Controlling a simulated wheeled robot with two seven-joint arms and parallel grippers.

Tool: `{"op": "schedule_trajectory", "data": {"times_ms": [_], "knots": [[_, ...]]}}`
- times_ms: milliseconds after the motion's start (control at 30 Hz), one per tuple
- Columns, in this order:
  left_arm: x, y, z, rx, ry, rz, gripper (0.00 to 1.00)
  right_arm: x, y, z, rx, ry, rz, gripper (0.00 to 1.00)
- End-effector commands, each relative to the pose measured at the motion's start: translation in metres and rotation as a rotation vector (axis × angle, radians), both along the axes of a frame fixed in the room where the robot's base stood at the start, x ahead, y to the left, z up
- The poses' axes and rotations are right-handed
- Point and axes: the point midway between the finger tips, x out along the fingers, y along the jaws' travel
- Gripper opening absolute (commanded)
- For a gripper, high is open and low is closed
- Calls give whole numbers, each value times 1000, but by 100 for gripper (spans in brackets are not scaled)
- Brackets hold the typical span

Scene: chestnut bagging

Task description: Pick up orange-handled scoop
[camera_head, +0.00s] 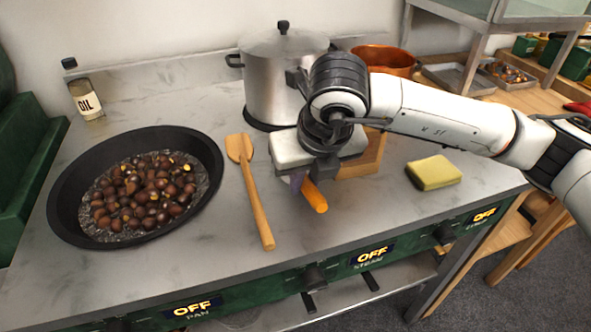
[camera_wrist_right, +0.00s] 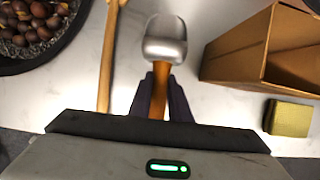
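The scoop shows best in the right wrist view, with a rounded metal head (camera_wrist_right: 165,42) and an orange handle (camera_wrist_right: 158,88). My right gripper (camera_wrist_right: 160,95) has its two dark fingers closed in on both sides of that handle. In the head view the right gripper (camera_head: 303,183) points down over the counter, and the orange handle end (camera_head: 315,197) sticks out below it toward the front. My gripper hides the scoop's metal head there. I cannot tell whether the scoop still touches the counter. My left gripper is not in view.
A wooden spatula (camera_head: 252,190) lies just left of the gripper. A black pan (camera_head: 68,206) of chestnuts is further left. A steel pot (camera_head: 270,85) stands behind, a cardboard box (camera_head: 365,158) and yellow sponge (camera_head: 434,172) to the right.

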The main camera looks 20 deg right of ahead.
Motion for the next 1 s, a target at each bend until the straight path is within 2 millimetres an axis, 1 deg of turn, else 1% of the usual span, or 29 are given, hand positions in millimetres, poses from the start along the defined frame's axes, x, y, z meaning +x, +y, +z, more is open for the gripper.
{"op": "schedule_trajectory", "data": {"times_ms": [33, 67, 300, 400, 467, 800, 900, 1000], "knots": [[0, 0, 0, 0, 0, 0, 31, 0, 0, 0, 0, 0, 0, 5], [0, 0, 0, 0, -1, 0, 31, 0, 0, 0, 0, 0, 0, 0], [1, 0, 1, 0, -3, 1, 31, 0, 0, 1, 0, -1, 0, 0], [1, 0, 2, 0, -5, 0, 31, 1, 0, 6, 1, -3, 0, 0], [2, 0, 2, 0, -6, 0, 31, 1, 1, 14, 1, -5, 0, 0], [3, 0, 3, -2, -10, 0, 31, 1, 1, 79, 1, -4, 1, 0], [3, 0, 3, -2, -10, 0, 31, 1, 1, 92, 1, -3, 0, 0], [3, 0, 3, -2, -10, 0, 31, 1, 1, 99, 0, -2, 0, 0]]}}
